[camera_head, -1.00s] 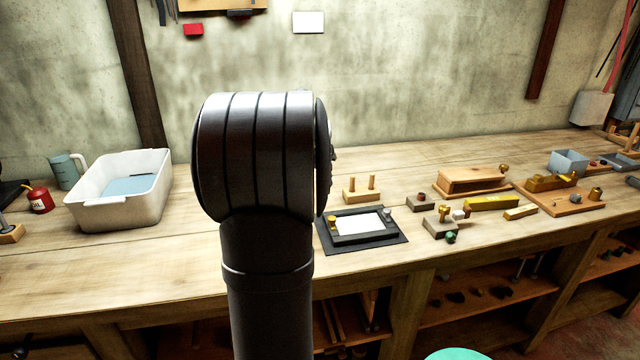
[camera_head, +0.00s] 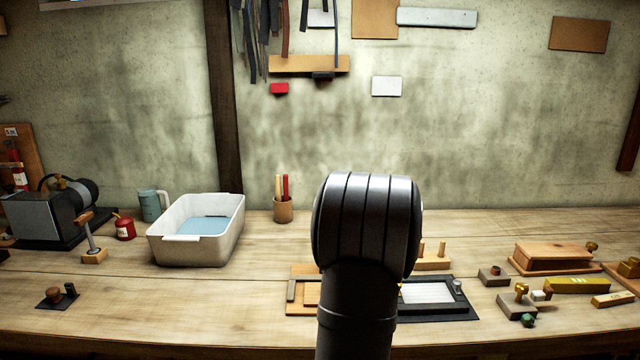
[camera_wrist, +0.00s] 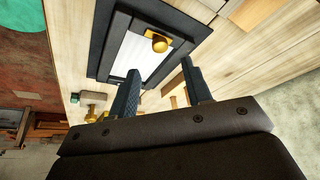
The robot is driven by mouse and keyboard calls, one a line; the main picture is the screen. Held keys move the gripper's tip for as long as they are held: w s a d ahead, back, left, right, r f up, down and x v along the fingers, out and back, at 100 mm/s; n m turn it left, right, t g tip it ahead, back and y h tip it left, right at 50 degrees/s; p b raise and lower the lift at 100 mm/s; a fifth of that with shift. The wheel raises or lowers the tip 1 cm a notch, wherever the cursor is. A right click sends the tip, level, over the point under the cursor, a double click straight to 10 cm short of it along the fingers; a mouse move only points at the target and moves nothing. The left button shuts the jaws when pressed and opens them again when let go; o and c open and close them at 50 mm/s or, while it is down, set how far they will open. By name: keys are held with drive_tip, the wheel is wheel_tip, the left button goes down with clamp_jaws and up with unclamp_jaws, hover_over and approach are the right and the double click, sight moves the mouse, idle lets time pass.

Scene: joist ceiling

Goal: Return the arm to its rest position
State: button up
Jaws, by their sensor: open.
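My gripper (camera_wrist: 160,88) shows in the wrist view with its two dark fingers apart and nothing between them. Beyond the fingers lies a dark-framed plate with a white sheet and a brass knob (camera_wrist: 160,43), on the wooden bench; the gripper is apart from it, as far as I can tell. In the head view my dark arm link (camera_head: 368,230) stands upright in front of the bench and covers part of that framed plate (camera_head: 440,311). My gripper is hidden in the head view.
A white basin (camera_head: 195,250) with blue liquid, a pencil cup (camera_head: 283,210) and a red oil can (camera_head: 124,228) stand left of my arm. A wooden box (camera_head: 550,258), a yellow block (camera_head: 577,286) and small brass-fitted tools (camera_head: 517,305) lie right.

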drive_tip(key=x, duration=0.7)
drive_tip(key=shift+f, duration=0.1)
